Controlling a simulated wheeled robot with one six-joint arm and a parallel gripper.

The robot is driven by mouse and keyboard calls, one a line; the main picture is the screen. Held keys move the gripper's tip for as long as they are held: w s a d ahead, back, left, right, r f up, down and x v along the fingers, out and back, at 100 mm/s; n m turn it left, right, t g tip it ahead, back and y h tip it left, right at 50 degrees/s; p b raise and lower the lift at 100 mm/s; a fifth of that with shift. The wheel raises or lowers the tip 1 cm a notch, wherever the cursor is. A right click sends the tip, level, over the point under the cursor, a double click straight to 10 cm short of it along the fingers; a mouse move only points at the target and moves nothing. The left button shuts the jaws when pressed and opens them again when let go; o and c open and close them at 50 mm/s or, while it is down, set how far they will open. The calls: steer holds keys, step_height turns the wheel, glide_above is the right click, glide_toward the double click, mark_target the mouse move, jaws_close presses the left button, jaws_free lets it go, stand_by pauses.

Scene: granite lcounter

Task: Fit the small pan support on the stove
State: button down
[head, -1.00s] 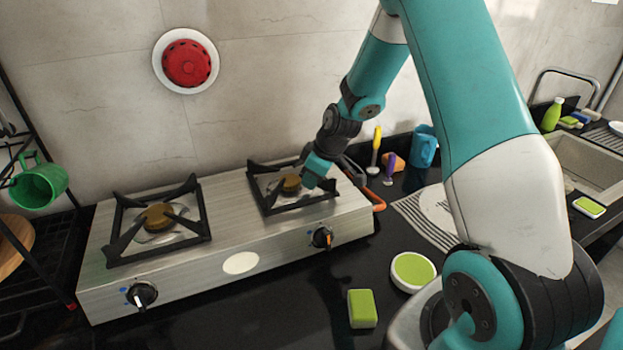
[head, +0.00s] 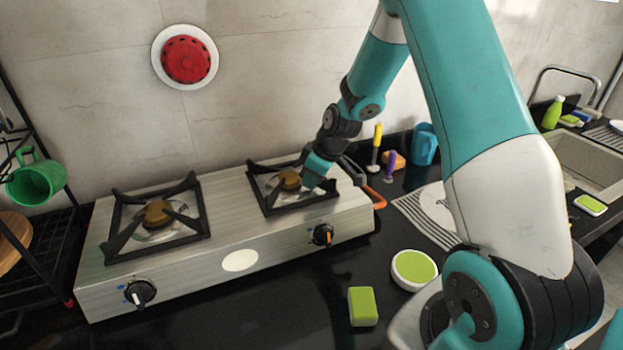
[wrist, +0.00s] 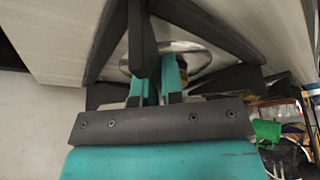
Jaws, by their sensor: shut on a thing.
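The small pan support (head: 266,202), a black square frame with inward prongs, is at the right burner (head: 289,181) of the silver stove (head: 238,228). It surrounds the brass burner and looks about level. I cannot tell whether all its feet are seated. My gripper (head: 316,178) is at the frame's right side, pointing down. In the wrist view, my teal fingers (wrist: 153,84) are shut on a dark bar of the support (wrist: 143,40). The fingertips are partly hidden by that bar, and my wrist covers the support's right back part in the head view.
A larger black pan support (head: 122,238) sits around the left burner. Two knobs are on the stove's front. An orange-tipped hose (head: 374,197) is at its right end. A green sponge (head: 362,306) and a round green-topped dish (head: 414,269) lie in front. A green mug (head: 36,183) hangs left.

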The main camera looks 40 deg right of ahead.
steer(key=c, duration=1.2)
jaws_free()
steer(key=shift+o, duration=0.2)
steer(key=b+v, duration=0.2)
steer(key=v, duration=1.5)
steer(key=shift+r, duration=0.3)
steer(key=s+a+r+g+y, duration=0.1)
steer(key=s+a, duration=0.2)
steer(key=a, duration=0.4)
steer(key=s+a, duration=0.3)
steer(key=a, duration=0.4)
steer(key=s+a+g, duration=0.2)
steer(key=s+a, duration=1)
steer(key=s, duration=0.5)
steer(key=shift+a+f+g+y, duration=0.2)
steer(key=shift+g+y, duration=0.1)
steer(key=shift+g, duration=0.1)
